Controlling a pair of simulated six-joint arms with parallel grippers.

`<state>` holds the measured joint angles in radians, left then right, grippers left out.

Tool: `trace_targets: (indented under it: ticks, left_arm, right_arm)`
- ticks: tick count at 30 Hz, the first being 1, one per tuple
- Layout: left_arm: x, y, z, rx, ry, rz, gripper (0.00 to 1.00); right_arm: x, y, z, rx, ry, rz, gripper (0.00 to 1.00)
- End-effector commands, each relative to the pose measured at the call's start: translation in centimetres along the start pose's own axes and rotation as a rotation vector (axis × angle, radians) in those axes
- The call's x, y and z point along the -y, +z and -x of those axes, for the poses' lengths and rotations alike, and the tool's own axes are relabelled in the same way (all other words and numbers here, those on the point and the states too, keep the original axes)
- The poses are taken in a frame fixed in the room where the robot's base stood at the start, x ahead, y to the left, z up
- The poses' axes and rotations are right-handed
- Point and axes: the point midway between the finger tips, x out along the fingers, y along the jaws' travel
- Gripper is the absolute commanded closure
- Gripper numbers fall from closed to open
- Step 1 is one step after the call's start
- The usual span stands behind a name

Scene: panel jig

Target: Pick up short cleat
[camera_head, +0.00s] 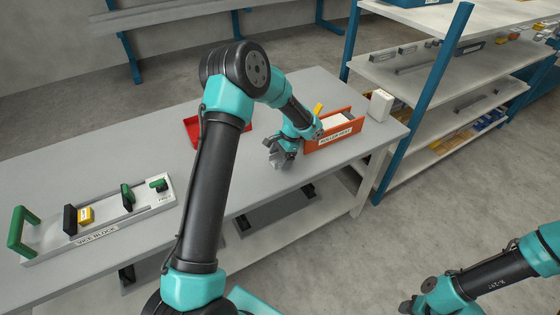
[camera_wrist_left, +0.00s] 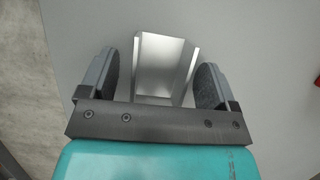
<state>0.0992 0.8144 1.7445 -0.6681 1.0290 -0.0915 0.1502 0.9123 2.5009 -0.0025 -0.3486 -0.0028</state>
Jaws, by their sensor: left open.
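In the left wrist view a bright silvery metal piece with raised side edges, which looks like the short cleat (camera_wrist_left: 161,62), lies on the grey bench between my left gripper's (camera_wrist_left: 158,78) two dark fingers. The fingers stand apart, with a gap on each side of the piece. Its near end is hidden by the gripper body. In the head view my left gripper (camera_head: 281,158) points down at the bench top, just left of the orange bin; the cleat cannot be made out there. My right gripper (camera_head: 408,305) is at the lower right, over the floor, its jaws unclear.
An orange labelled bin (camera_head: 335,140) stands close to the right of my left gripper, with a white box (camera_head: 380,105) beyond it. A red tray (camera_head: 192,131) lies behind my left arm. The vice block jig (camera_head: 110,222) holds green, black and yellow parts at left.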

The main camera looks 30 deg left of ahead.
Motion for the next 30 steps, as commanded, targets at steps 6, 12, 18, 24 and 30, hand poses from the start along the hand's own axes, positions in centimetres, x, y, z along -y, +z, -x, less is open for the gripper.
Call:
trace_targets:
  ticks: [6,12,18,24,30]
  left_arm:
    - [0.0,-0.01,0.04,0.0,0.0,0.0,0.17]
    - [0.0,-0.01,0.05,0.0,0.0,0.0,0.31]
    - [0.0,-0.01,0.06,0.0,0.0,0.0,0.51]
    - [0.0,-0.01,0.06,0.0,0.0,0.0,0.7]
    - [0.0,-0.01,0.07,0.0,0.0,0.0,0.72]
  right_arm:
    - [0.0,0.0,0.0,0.0,0.0,0.0,0.57]
    - [0.0,0.0,0.0,0.0,0.0,0.0,0.57]
    - [0.0,0.0,0.0,0.0,0.0,0.0,0.57]
    - [0.0,0.0,0.0,0.0,0.0,0.0,0.57]
    - [0.0,0.0,0.0,0.0,0.0,0.0,0.57]
